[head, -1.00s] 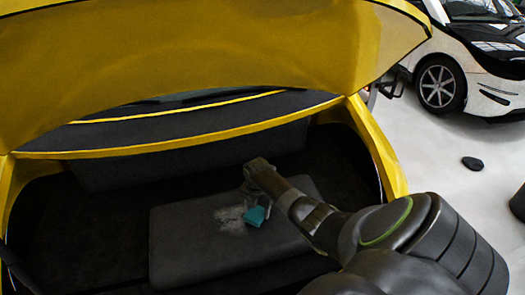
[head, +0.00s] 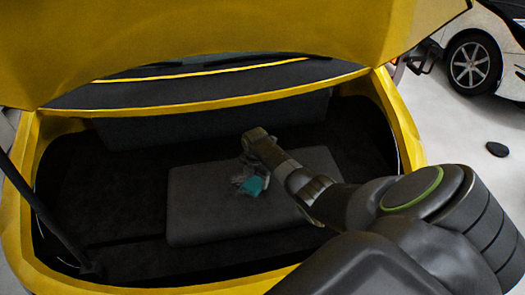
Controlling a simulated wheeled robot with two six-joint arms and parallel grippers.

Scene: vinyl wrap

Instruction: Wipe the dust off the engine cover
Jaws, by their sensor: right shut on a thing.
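The engine cover (head: 200,208) is a flat dark grey slab lying in the open bay of a yellow car. A patch of pale dust (head: 240,179) shows near its middle, smaller and fainter than before and partly hidden by my gripper. My right gripper (head: 252,176) reaches in from the right, low over the cover, and is shut on a teal cloth (head: 254,186). The cloth is at the dust patch and appears to touch the cover. My left gripper is not in view.
The raised yellow hood (head: 200,40) hangs over the bay, and a dark strut (head: 38,208) stands at its left. The yellow rim (head: 405,135) bounds the bay. A white and black car (head: 485,60) and a small dark object (head: 497,149) are at the right.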

